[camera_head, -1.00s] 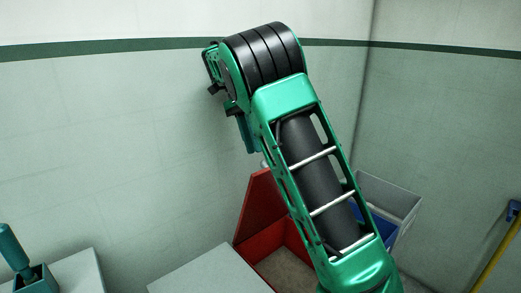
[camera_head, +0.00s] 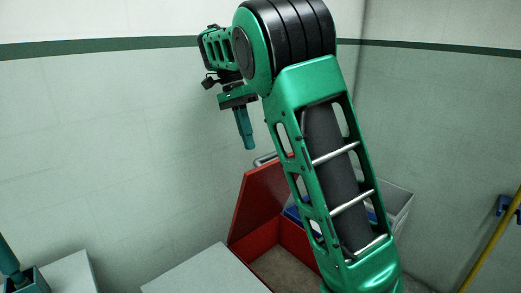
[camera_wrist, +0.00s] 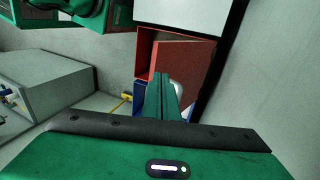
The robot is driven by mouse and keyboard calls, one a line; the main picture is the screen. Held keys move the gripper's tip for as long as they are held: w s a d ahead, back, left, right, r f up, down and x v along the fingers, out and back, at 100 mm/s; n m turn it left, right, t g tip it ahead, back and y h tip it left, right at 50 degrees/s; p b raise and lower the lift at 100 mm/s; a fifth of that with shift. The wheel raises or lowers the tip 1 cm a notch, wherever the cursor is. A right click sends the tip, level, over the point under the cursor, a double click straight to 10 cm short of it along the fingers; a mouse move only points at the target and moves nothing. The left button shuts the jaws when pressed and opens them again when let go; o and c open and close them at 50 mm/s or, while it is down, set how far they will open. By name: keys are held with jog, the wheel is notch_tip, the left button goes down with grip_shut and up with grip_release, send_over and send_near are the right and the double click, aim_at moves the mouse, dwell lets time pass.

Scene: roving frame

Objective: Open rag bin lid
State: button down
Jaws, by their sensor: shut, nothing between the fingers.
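The red rag bin (camera_head: 268,238) stands open below my arm, with its pale inside showing. Its red lid (camera_head: 258,205) is raised steeply on the wall side, and a grey bar handle (camera_head: 265,160) shows at its top edge. My gripper (camera_head: 246,146) points down, shut and empty, a little above and left of the handle, apart from it in the head view. In the wrist view the shut fingers (camera_wrist: 162,82) overlap the red lid (camera_wrist: 190,62) and partly hide the handle (camera_wrist: 178,88). My arm hides the bin's right part.
A grey bin with blue (camera_head: 398,208) stands behind right of the red bin. A pale cabinet top (camera_head: 205,272) is in front left. A teal tool in a holder (camera_head: 20,275) stands at far left. A yellow pole (camera_head: 492,240) hangs at the right wall. Walls close in behind.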

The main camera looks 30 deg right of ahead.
aim_at(275, 152)
jog(key=s+d+t, duration=0.1)
jog(key=d, duration=0.1)
jog(key=s+d+t, duration=0.1)
jog(key=d+t, duration=0.1)
jog(key=s+d+t, duration=0.1)
jog(key=d+t, duration=0.1)
jog(key=shift+d+h, duration=0.25)
jog(key=shift+h, duration=0.15)
jog(key=t, duration=0.2)
jog(key=s, duration=0.1)
jog(key=shift+d+r+n+t+h, duration=0.3)
jog(key=shift+r+t, duration=0.05)
jog(key=shift+t, duration=0.95)
jog(key=x, duration=0.9)
jog(key=shift+s+d, duration=0.1)
jog(key=shift+d, duration=0.1)
